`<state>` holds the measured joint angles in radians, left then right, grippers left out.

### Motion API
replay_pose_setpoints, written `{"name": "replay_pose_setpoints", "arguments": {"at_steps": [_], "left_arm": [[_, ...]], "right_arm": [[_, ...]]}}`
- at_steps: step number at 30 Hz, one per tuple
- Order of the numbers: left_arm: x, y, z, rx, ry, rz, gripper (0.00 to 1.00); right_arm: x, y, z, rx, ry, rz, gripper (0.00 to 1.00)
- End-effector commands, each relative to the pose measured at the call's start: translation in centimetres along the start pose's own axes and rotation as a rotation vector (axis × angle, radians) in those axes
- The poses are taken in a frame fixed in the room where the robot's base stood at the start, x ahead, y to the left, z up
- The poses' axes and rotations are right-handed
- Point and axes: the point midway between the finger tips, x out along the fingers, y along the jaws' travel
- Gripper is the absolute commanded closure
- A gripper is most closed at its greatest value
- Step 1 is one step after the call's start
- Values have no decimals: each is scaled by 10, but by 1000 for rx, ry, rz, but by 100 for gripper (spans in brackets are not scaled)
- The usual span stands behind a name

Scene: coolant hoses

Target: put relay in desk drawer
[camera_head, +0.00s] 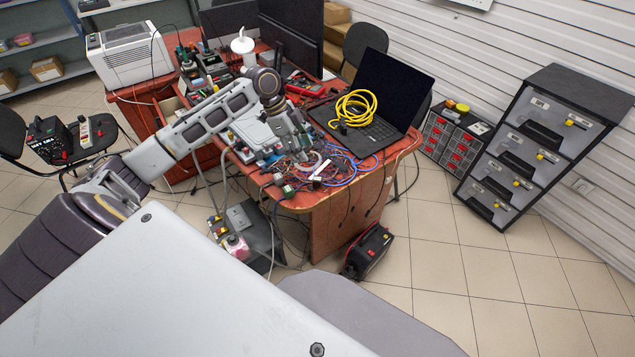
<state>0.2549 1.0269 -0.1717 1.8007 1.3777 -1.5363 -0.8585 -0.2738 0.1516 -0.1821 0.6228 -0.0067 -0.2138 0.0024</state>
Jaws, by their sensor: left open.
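My left arm reaches from the lower left to the desk (345,215), a reddish wooden table. My left gripper (303,150) is over its near part, pointing down at a tangle of wires and small parts. It is open, and I see nothing held between its fingers. I cannot pick out the relay for certain among the small parts; some may be hidden behind the gripper. A drawer (172,110) seems to stand open at the desk's left side, partly behind my forearm. My right gripper is not in view.
A laptop (375,100) with a yellow cable coil (355,108) lies right of the gripper. Monitors and a white printer (130,53) stand behind. A red-black case (368,250) is on the floor by the desk. Drawer cabinets (540,140) stand right; floor in front is clear.

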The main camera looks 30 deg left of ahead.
Motion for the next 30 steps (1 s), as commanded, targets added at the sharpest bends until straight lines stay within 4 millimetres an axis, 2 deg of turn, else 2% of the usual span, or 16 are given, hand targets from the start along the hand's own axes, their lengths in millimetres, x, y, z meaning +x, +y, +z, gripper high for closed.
{"name": "replay_pose_setpoints", "arguments": {"at_steps": [8, 24, 30], "left_arm": [[7, 0, 0, -2, 1, 0, 48], [72, 0, 0, -3, 2, 0, 48], [85, 0, 0, -2, 0, 0, 48]], "right_arm": [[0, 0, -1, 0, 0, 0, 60], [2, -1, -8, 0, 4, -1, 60], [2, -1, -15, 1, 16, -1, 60]]}}
